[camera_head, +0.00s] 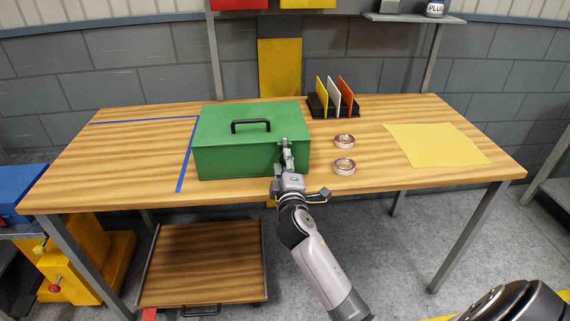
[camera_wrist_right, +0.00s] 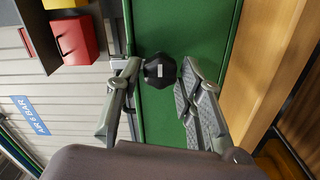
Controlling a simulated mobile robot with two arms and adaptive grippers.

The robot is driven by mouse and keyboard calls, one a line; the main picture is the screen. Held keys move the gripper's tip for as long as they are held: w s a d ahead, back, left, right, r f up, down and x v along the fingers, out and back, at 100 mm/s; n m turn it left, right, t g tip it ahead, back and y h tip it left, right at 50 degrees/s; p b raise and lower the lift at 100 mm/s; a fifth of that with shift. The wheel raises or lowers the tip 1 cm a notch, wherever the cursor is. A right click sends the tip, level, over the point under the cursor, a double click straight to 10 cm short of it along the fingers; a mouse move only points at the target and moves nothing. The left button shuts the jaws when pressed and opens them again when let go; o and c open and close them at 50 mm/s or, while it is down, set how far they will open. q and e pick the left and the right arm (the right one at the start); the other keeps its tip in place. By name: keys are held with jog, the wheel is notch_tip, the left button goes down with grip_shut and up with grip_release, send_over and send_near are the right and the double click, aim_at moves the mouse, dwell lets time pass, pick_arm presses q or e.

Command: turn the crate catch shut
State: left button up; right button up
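A closed green crate (camera_head: 232,157) with a black top handle (camera_head: 250,126) stands on the table. Its catch (camera_wrist_right: 159,71), a dark faceted knob with a small white mark, shows in the right wrist view against the green wall. In the head view my right gripper (camera_head: 287,150) is at the crate's front face, near its right end, and hides the catch. In the right wrist view the two fingers of my right gripper (camera_wrist_right: 162,72) stand apart, one on each side of the knob and close to it. Contact is unclear. My left gripper is not in view.
Two copper-coloured rings (camera_head: 344,154) lie right of the crate. A black rack (camera_head: 333,105) with coloured plates stands behind them. A yellow sheet (camera_head: 436,144) lies at the right. Blue tape (camera_head: 187,160) marks the table left of the crate. The table front is mostly clear.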

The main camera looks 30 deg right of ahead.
jog(key=shift+o, duration=1.2)
jog(key=v, duration=1.2)
